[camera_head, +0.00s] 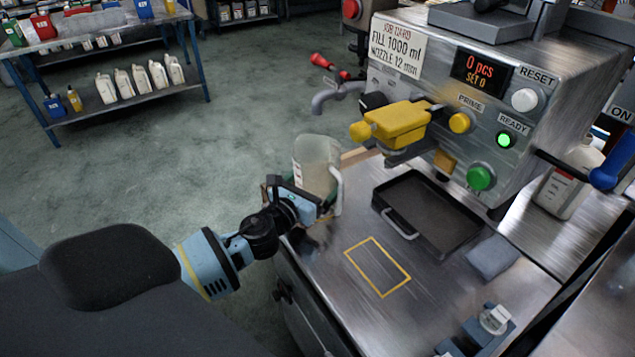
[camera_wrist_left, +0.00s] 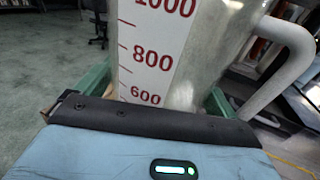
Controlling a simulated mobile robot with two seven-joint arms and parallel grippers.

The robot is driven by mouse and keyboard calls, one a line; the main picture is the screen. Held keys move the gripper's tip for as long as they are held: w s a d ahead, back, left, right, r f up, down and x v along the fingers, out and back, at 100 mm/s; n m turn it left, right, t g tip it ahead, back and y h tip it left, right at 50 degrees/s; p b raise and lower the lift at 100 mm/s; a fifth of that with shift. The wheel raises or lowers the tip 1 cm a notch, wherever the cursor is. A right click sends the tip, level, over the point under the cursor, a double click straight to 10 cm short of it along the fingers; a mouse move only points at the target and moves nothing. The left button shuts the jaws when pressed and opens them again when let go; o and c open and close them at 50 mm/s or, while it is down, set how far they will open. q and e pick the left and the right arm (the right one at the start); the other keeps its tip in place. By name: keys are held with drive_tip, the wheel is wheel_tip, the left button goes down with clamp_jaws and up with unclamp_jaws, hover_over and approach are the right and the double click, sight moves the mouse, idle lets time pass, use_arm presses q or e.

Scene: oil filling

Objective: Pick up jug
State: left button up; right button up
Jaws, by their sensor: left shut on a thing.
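The jug (camera_head: 317,165) is a translucent, pale container with a white handle on its right side. It looks upright at the left edge of the steel worktop, below the machine. My left gripper (camera_head: 303,197) reaches in from the left and is shut on the jug's body. In the left wrist view the jug (camera_wrist_left: 190,50) fills the space between the green fingers, with red marks for 600, 800 and 1000 showing. The jug's base is hidden, so I cannot tell whether it touches a surface. My right gripper is not in view.
The filling machine (camera_head: 490,95) with its yellow nozzle part (camera_head: 397,122) stands behind. A black drip tray (camera_head: 428,212) and a yellow-outlined rectangle (camera_head: 378,267) lie right of the jug. A blue fixture (camera_head: 482,332) sits at the front right. A white bottle (camera_head: 567,185) stands far right.

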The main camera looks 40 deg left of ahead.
sight(329, 156)
use_arm(q)
drive_tip(key=shift+r, duration=0.55)
wheel_tip(329, 156, up, 3)
drive_tip(key=shift+r+p, duration=0.1)
drive_tip(key=shift+p, duration=0.65)
drive_tip(key=s+d, duration=0.3)
drive_tip(key=s, duration=0.4)
drive_tip(key=s+d, duration=0.3)
drive_tip(key=s, duration=0.4)
drive_tip(key=shift+s+r, duration=0.35)
drive_tip(key=shift+s, duration=0.05)
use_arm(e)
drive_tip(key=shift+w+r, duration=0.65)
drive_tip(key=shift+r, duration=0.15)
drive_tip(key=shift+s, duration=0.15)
use_arm(q)
drive_tip(key=s+d+r, duration=0.1)
drive_tip(key=s+d, duration=0.5)
drive_tip(key=d, duration=0.1)
drive_tip(key=shift+r, duration=0.25)
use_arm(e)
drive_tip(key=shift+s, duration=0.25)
